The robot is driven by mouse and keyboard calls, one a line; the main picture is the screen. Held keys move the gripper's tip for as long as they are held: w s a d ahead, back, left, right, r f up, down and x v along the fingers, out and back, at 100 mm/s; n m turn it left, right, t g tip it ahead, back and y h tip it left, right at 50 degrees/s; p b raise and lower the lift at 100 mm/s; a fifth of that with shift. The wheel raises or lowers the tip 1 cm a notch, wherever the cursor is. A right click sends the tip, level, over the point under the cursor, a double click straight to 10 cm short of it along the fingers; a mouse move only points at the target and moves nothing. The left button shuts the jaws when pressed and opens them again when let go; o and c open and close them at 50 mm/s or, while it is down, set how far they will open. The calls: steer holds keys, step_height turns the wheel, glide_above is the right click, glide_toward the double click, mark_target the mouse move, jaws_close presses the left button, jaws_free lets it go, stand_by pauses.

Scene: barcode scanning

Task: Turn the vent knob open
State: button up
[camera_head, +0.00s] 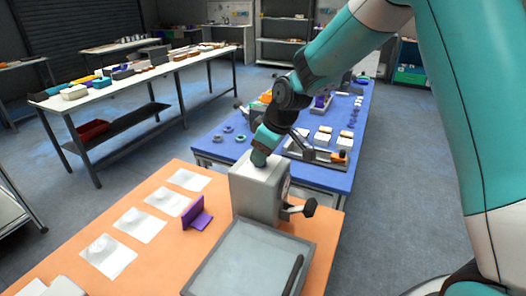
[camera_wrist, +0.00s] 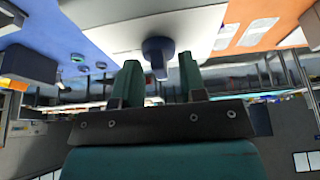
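In the wrist view, a dark blue knob (camera_wrist: 158,47) stands out from a pale flat surface of a box (camera_wrist: 110,28). My gripper (camera_wrist: 161,66) is open, with one green finger on each side of the knob's line. The knob's end lies between the fingertips in the picture; contact cannot be told. In the head view, my gripper (camera_head: 259,157) is at the top of the grey box (camera_head: 256,195) on the orange table. The knob on top is hidden there. A dark handle (camera_head: 309,207) sticks out from the box's right side.
A grey tray (camera_head: 245,262) lies in front of the box. A purple stand (camera_head: 197,214) and white sheets (camera_head: 140,224) lie to its left. The blue table (camera_head: 312,181) behind holds rings, trays and small boxes. A long white table stands at the back left.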

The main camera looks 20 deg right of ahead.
jaws_close()
steer(key=shift+s+f+m, duration=0.1)
steer(key=shift+m, duration=0.2)
steer(key=m+h+b, duration=0.1)
steer(key=m, duration=0.1)
steer(key=shift+a+m+t, duration=0.15)
steer(key=shift+m+t, duration=0.15)
steer(key=m+h+b, duration=0.1)
steer(key=m, duration=0.1)
steer(key=m+h+b, duration=0.1)
steer(key=m, duration=0.2)
steer(key=shift+s+a+m+t, duration=0.1)
steer(key=shift+a+m+t, duration=0.05)
steer(key=shift+m+t, duration=0.15)
steer(key=m+h, duration=0.1)
steer(key=m, duration=0.3)
steer(key=shift+a+h+b, duration=0.15)
steer(key=shift+h+b, duration=0.15)
steer(key=shift+h, duration=0.1)
steer(key=m, duration=0.2)
steer(key=m+g+h, duration=0.1)
steer(key=m, duration=0.2)
steer(key=shift+h, duration=0.3)
steer(key=shift+f+b, duration=0.1)
steer(key=shift+b, duration=0.2)
